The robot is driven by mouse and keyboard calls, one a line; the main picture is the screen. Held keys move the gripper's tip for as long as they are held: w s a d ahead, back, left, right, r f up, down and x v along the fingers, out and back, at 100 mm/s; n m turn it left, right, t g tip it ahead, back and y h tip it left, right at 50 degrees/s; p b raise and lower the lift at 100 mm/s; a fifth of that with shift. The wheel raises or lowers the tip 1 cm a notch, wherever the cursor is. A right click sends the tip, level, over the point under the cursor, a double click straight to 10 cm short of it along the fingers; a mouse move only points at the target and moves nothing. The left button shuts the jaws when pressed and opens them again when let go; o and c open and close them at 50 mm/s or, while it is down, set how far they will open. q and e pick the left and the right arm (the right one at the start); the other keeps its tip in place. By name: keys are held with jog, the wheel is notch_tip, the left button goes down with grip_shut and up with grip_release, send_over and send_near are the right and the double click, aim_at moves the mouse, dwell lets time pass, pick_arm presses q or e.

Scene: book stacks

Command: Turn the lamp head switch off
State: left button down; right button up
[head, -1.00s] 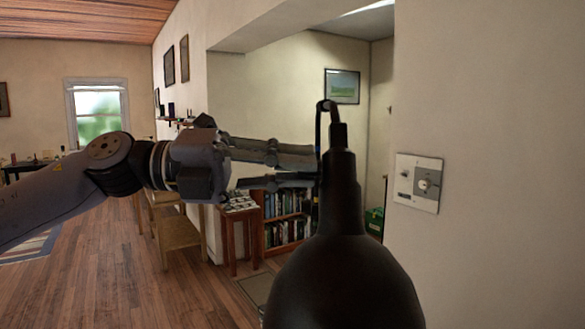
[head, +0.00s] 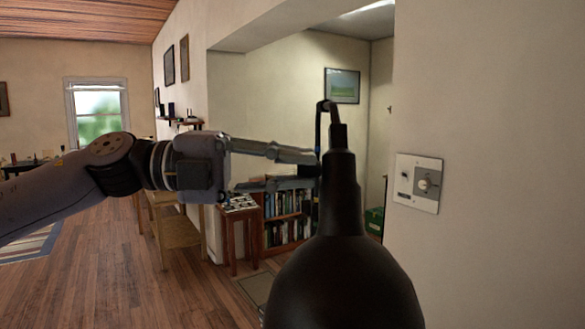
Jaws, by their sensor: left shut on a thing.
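A black lamp head (head: 345,275) fills the lower middle of the head view, its wide shade toward me and its stepped neck pointing up. A thin curved arm joins the neck at the top. My left gripper (head: 318,170) reaches in from the left at neck height. Its two fingers lie one above the other, with their tips against or just behind the left side of the neck. It is shut on the lamp head there, with a gap still showing between the fingers. The exact contact and the lamp switch are hidden or too dark to make out. My right gripper is not in view.
A wall plate with a knob (head: 418,183) is on the near wall at right. Beyond the lamp are a bookcase (head: 287,218), a small wooden table (head: 240,240) and a green box (head: 374,221). The wooden floor at left is largely clear.

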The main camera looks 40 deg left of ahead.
pick_arm(q)
jog(key=shift+a+r, duration=0.1)
jog(key=shift+r, duration=0.1)
jog(key=c, duration=1.5)
grip_release()
jog(key=shift+f, duration=0.15)
jog(key=shift+c, duration=0.2)
jog(key=v, duration=1.2)
